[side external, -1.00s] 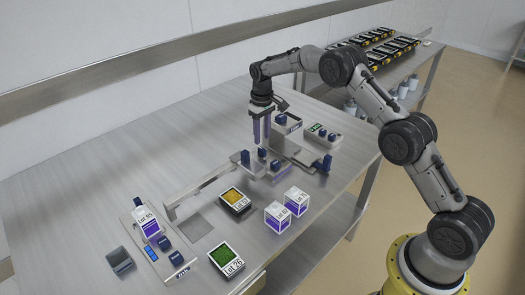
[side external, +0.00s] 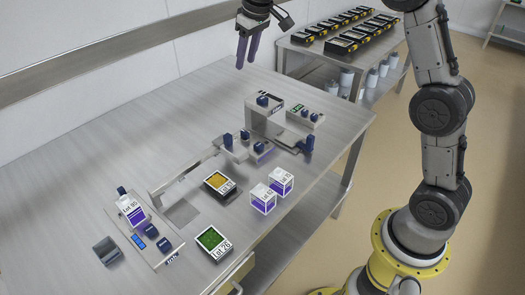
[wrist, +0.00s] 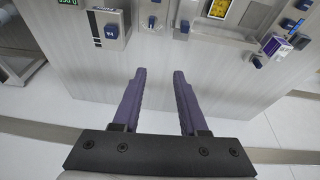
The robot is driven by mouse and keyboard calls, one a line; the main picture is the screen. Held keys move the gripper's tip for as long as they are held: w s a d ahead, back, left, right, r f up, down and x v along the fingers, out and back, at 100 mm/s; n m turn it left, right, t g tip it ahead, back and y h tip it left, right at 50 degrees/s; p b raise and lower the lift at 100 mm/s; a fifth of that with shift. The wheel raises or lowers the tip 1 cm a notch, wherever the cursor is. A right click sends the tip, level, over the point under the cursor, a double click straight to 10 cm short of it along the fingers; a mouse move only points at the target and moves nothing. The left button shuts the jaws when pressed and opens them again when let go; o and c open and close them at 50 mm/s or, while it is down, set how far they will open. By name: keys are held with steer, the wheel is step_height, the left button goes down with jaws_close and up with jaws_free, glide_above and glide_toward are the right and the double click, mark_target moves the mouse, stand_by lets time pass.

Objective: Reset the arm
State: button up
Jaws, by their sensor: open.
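My gripper (side external: 247,50) is raised high above the back of the steel table, with its purple fingers apart and nothing between them. In the wrist view my gripper (wrist: 158,75) also shows open and empty, over bare table top. The tray sealer (side external: 262,138) stands on the table below and to the right of my gripper, clear of it. A blue knob on top of the sealer (side external: 263,100) and blue handles at its front are visible. The upper part of my arm runs out of the top of the side view.
Yellow (side external: 219,182) and green (side external: 213,241) labelled trays and two white-and-purple boxes (side external: 272,191) sit near the front. A scale (side external: 152,248) holds another box (side external: 132,210), beside a grey bin (side external: 107,251). A rack of black trays (side external: 345,33) stands behind. Space around my gripper is clear.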

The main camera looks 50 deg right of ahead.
steer(key=s+a+r+t, duration=0.15)
steer(key=s+r, duration=0.25)
steer(key=s, duration=0.6)
steer(key=s+a+r+t, duration=0.15)
steer(key=s+r, duration=0.35)
steer(key=s, duration=0.6)
steer(key=s+a+f, duration=0.1)
steer(key=s+f, duration=1)
steer(key=s, duration=0.4)
steer(key=shift+s+a+f+m+g, duration=0.15)
steer(key=shift+a+f+m+g, duration=0.15)
steer(key=shift+a+g, duration=0.1)
steer(key=shift+r, duration=0.1)
